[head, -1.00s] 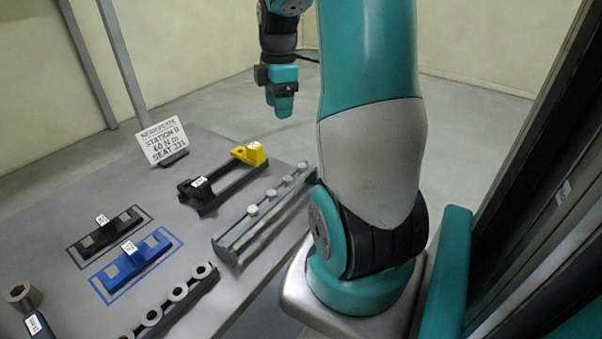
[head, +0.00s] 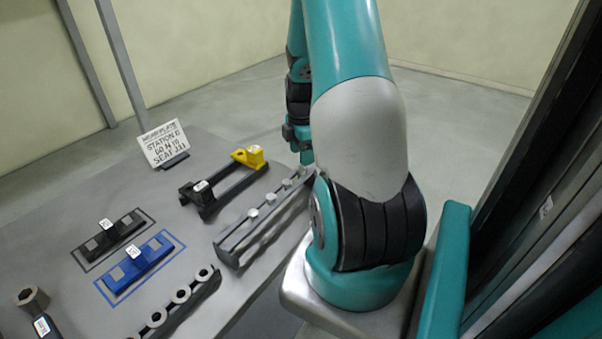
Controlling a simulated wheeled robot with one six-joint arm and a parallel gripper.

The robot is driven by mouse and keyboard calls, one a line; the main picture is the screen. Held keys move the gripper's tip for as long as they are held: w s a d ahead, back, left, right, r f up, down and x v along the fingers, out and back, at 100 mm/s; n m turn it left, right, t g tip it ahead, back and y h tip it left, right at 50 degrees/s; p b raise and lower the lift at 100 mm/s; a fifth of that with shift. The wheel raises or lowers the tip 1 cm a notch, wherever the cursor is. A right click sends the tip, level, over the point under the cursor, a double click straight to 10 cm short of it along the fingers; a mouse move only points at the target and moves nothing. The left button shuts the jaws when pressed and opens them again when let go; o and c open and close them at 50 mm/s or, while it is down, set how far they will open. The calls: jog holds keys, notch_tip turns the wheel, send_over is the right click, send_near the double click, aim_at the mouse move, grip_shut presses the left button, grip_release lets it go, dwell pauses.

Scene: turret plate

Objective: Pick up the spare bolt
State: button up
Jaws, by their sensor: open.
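Several silver bolt heads (head: 270,196) stand in a row along a grey rack (head: 228,256) at the table's right edge. I cannot tell which of them is the spare bolt. My gripper (head: 306,157) is at the far end of this rack, close to the farthest bolt head (head: 302,171). It is pointing down, open, and partly hidden behind my own arm. I cannot see whether it touches the bolt, and no bolt shows between its fingers.
A dark frame with a yellow block (head: 249,156) lies left of the rack. A black fixture (head: 112,236) and a blue fixture (head: 138,263) sit farther left. A ring rack (head: 190,300) and a socket tool (head: 40,310) are nearer. A sign (head: 164,144) stands at the back.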

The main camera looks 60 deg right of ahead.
aim_at(303, 168)
notch_tip(303, 168, down, 5)
jog(key=shift+s+d+r+p, duration=0.1)
jog(key=shift+d+p, duration=0.05)
jog(key=shift+p, duration=0.7)
grip_shut()
